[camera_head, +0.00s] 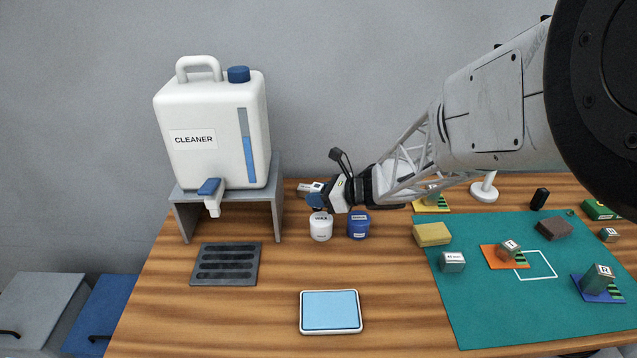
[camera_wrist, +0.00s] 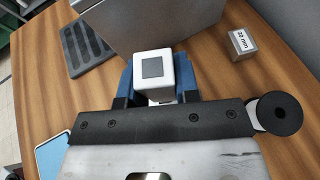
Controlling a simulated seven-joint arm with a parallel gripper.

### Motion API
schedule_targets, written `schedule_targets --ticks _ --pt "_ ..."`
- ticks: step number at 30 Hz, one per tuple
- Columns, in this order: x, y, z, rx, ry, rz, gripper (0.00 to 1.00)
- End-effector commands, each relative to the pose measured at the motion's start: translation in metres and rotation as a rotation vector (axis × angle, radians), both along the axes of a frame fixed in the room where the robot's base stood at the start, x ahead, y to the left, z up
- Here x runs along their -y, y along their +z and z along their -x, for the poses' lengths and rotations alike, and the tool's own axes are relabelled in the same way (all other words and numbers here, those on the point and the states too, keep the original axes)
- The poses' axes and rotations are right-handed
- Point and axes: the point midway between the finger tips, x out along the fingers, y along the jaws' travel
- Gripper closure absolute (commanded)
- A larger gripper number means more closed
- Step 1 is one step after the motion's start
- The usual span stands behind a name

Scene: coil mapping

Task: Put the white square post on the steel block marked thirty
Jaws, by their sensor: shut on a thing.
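The white square post (camera_wrist: 155,70) has a grey square on its end and sits between the blue fingers of my gripper (camera_wrist: 158,82) in the wrist view. The gripper is shut on it. In the head view my gripper (camera_head: 317,198) hangs above the table behind the jars; the post is hard to make out there. A steel block (camera_wrist: 241,42) stands apart from the post, to its upper right in the wrist view. Its small label reads like "20 mm" or "30 mm"; I cannot tell surely. It seems to show partly beside the gripper in the head view (camera_head: 307,187).
A grey stand (camera_head: 277,205) carries a white cleaner jug (camera_head: 205,125). A white jar (camera_head: 321,228) and a blue jar (camera_head: 358,228) stand just before my gripper. A slotted grey tray (camera_head: 226,263) and a blue-topped pad (camera_head: 330,311) lie in front. Several steel blocks sit around the green mat (camera_head: 470,310).

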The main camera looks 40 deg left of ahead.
Motion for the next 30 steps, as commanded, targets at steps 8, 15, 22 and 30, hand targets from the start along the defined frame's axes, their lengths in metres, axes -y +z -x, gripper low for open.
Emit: schedule_targets --ticks 8,15,22,30 --pt "-0.001 0.0 0.0 0.0 0.002 0.0 0.96" --pt "-0.003 -0.001 -0.001 0.0 0.002 0.0 0.96" --pt "-0.018 -0.003 -0.012 0.0 0.002 0.0 0.96" --pt "-0.047 -0.006 -0.031 0.001 0.003 0.001 0.96"
